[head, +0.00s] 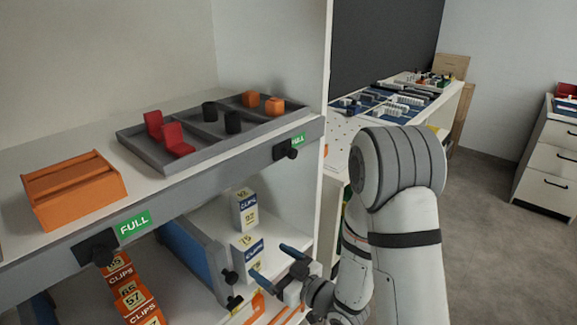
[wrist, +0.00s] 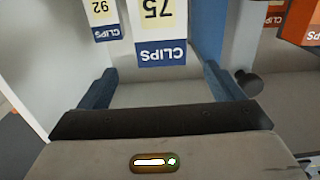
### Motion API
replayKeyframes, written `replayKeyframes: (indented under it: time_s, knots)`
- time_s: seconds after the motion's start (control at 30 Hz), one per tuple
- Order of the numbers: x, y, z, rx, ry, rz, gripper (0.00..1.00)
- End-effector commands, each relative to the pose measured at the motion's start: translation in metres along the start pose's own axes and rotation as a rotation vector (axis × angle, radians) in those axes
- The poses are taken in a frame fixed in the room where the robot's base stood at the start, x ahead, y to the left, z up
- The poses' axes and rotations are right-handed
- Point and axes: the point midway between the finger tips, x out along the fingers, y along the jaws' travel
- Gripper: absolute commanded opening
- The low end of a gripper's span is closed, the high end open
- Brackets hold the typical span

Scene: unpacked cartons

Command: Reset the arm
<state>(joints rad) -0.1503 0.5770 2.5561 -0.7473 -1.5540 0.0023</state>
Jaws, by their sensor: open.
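My gripper (head: 269,262) is open in the head view, its two blue fingers pointing into the lower shelf bay. In the wrist view the blue fingers (wrist: 156,82) stand wide apart with nothing held between them. A white and blue clips box marked 75 (wrist: 160,30) lies just beyond the fingertips; it also shows in the head view (head: 247,252). A second such box marked 92 (wrist: 100,20) stands farther back, and in the head view (head: 244,209) it is behind the first. Most of my arm (head: 404,230) fills the right centre of the head view.
Above, a shelf carries a grey divided tray (head: 150,152) and an orange box (head: 75,188). Black knobs (head: 285,151) stick out from its front edge. A blue divider (head: 188,258) separates orange clips boxes (head: 135,300) from the white ones. Open floor (head: 490,220) lies to the right.

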Motion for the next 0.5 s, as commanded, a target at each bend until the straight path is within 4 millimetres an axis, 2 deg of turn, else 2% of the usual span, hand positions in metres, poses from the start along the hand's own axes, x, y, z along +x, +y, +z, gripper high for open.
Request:
replayKeyframes:
  time_s: [0.13,0.27,0.37,0.5]
  knots:
    - [0.0,0.016,-0.013,-0.042,-0.081,0.054,0.87]
    - [-0.008,0.046,-0.03,-0.089,-0.236,0.162,0.87]
    - [-0.023,0.071,-0.045,-0.103,-0.366,0.263,0.87]
    - [-0.054,0.097,-0.069,-0.083,-0.539,0.405,0.87]
